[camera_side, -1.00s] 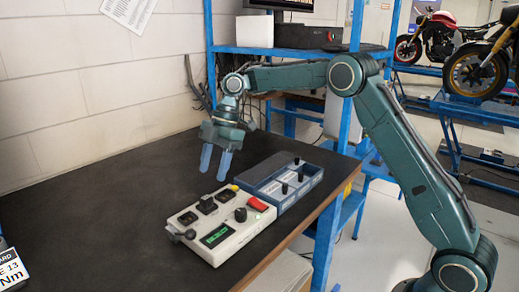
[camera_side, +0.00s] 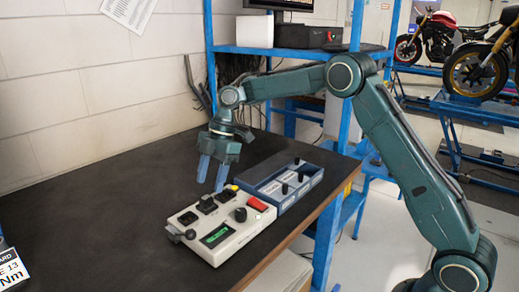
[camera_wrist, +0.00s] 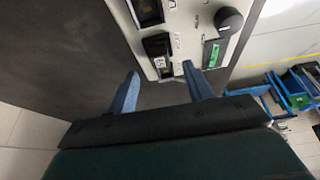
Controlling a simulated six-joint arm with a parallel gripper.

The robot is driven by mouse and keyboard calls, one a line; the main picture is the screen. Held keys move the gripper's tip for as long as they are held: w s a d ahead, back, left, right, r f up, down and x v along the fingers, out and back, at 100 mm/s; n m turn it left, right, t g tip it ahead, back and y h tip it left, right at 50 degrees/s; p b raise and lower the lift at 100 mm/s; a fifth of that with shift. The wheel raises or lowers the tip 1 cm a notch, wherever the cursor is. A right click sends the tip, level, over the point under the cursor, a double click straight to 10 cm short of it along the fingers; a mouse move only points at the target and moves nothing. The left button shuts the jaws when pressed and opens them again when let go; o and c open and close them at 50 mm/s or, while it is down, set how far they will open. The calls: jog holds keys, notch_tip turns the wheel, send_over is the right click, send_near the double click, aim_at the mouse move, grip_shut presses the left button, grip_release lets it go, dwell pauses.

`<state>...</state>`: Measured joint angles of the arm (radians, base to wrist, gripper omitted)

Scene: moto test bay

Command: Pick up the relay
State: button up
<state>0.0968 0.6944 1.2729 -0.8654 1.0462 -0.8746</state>
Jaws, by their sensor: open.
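The relay (camera_side: 207,203) looks like a small black block seated upright in a socket on the pale tester box (camera_side: 244,236). In the wrist view the relay (camera_wrist: 157,46) lies just beyond the fingertips, roughly between them, with a light marking on it. My gripper (camera_side: 211,186) points down with its two blue fingers apart and empty, above and slightly behind the relay in the side view. The fingers (camera_wrist: 161,72) are also apart in the wrist view. No contact with the relay is visible.

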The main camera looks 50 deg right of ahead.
aim_at(206, 197)
jog(key=shift+x, duration=2.2)
jog(key=shift+c, duration=0.4)
grip_shut()
jog(key=shift+r, duration=0.1)
notch_tip(206, 197, up, 10)
jog(key=shift+d, duration=0.1)
